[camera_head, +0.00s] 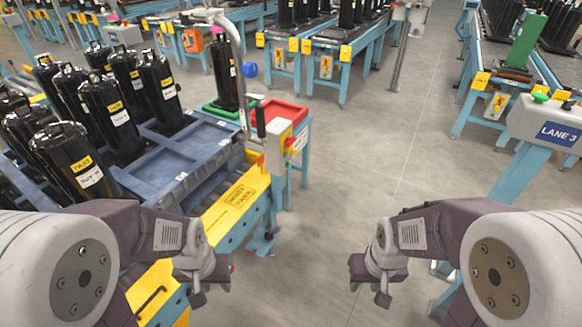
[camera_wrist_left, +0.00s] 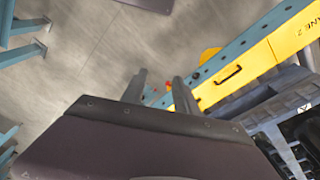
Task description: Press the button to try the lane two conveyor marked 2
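The conveyor (camera_head: 235,205) on the left has a yellow side panel and blue frame. In the left wrist view its yellow side (camera_wrist_left: 240,75) carries lettering that reads "LANE 2". A yellow and grey control box (camera_head: 278,146) with a small red part stands at its far end. I cannot make out a marked 2 button. My left gripper (camera_head: 205,288) hangs beside the conveyor's near side, apart from the box. In the left wrist view its two fingers (camera_wrist_left: 160,84) stand apart with nothing held. My right gripper (camera_head: 378,288) hangs over open floor; its finger gap is unclear.
Black cylinders (camera_head: 70,160) stand on a blue pallet (camera_head: 180,150) on the conveyor. A green tray and a red tray (camera_head: 280,112) sit beyond, near a grey lifting arm (camera_head: 232,35). A "LANE 3" sign (camera_head: 557,134) is at right. The middle floor is clear.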

